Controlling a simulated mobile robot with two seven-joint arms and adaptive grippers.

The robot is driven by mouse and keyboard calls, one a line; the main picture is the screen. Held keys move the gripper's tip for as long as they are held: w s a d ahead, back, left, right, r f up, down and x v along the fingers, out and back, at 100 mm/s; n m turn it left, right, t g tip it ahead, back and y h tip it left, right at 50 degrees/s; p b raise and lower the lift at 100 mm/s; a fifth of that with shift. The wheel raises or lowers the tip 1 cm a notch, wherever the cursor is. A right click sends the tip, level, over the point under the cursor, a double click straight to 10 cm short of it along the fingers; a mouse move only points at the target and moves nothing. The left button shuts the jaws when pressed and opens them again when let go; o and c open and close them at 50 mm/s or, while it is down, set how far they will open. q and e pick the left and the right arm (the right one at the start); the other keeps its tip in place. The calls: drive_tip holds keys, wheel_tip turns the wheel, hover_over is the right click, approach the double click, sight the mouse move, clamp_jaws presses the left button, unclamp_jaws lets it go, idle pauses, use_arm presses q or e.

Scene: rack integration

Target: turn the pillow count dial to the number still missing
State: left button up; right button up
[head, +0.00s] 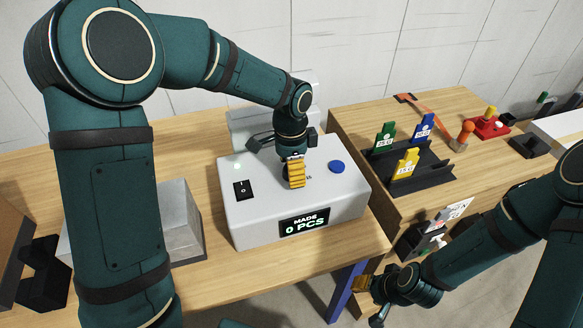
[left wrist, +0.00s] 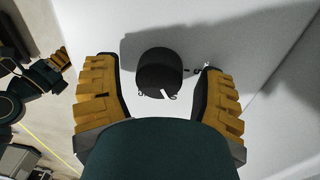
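The grey control box (head: 245,212) stands on the near table, with a display (head: 304,222) reading "MADE 0 PCS". My left gripper (head: 296,173) points down over the box top and hides most of the dial in the head view. In the left wrist view the black round dial (left wrist: 160,72) with a white pointer mark lies between the two yellow fingers, with gaps on both sides. The left gripper is open. The numbers around the dial are mostly hidden or too small to read. My right gripper (head: 374,286) hangs low beside the table; its opening is unclear.
The right table has a black tray (head: 432,178) with green, yellow and blue tags.

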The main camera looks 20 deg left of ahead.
use_arm(q)
drive_tip(key=shift+r, duration=0.1)
wheel_tip(320, 180, up, 12)
drive_tip(key=shift+w+a, duration=0.2)
drive_tip(key=shift+w, duration=0.15)
idle(0.4)
drive_tip(key=shift+s, duration=0.1)
